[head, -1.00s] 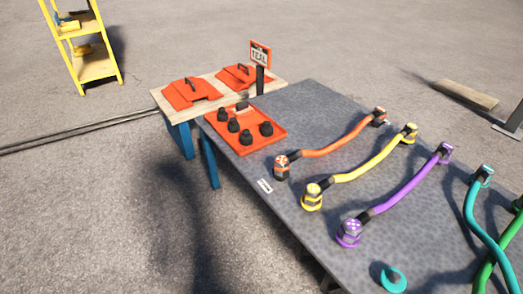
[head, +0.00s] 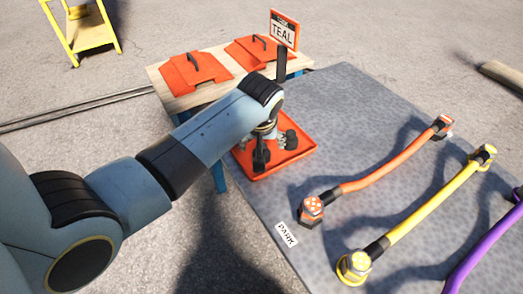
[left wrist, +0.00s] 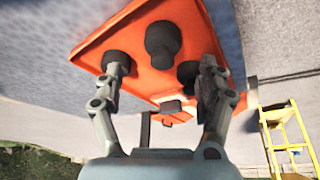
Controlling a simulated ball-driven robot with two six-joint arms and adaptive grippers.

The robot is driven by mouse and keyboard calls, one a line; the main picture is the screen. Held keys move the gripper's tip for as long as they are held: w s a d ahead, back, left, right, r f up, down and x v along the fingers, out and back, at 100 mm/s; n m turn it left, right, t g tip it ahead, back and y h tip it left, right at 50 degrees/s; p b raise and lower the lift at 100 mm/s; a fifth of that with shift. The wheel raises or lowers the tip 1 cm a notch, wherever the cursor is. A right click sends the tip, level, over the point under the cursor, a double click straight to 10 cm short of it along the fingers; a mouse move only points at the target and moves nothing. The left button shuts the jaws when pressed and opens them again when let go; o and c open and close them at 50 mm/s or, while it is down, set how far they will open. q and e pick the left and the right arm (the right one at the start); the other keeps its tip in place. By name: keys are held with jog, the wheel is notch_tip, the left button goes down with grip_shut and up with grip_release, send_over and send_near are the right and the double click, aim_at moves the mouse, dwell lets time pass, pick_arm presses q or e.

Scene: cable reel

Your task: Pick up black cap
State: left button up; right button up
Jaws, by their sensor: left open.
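The orange tray (head: 300,152) with black caps lies at the table's far left corner, partly hidden behind my left arm in the head view. One black cap (head: 291,139) shows at the tray's right side. My left gripper (head: 268,150) is over the tray, pointing down. In the left wrist view, my left gripper (left wrist: 160,75) is open, its fingers spread over the tray. There, one black cap (left wrist: 162,42) stands between and beyond the fingertips. Another cap (left wrist: 118,60) is by the left finger, and one (left wrist: 187,72) is by the right finger. I see no cap held.
A wooden side table (head: 160,78) carries two orange lids. An orange cable (head: 380,179) and a yellow cable (head: 425,205) lie to the right. A yellow rack (head: 95,42) is far back.

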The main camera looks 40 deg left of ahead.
aim_at(266, 153)
pick_arm(q)
jog(key=shift+w+a+f, duration=0.1)
jog(key=shift+a+f, duration=0.05)
jog(key=shift+f, duration=0.3)
jog(key=b+x, duration=0.3)
jog(key=x, duration=0.1)
jog(key=shift+a+f, duration=0.15)
jog(key=shift+f, duration=0.05)
jog(key=shift+r, duration=0.1)
pick_arm(e)
jog(key=w+f, duration=0.1)
jog(key=w+d+f, duration=0.1)
jog(key=shift+w+d, duration=0.2)
jog(key=shift+w, duration=0.15)
pick_arm(q)
jog(key=shift+c, duration=0.2)
jog(key=c, duration=1.3)
jog(key=shift+o, duration=0.2)
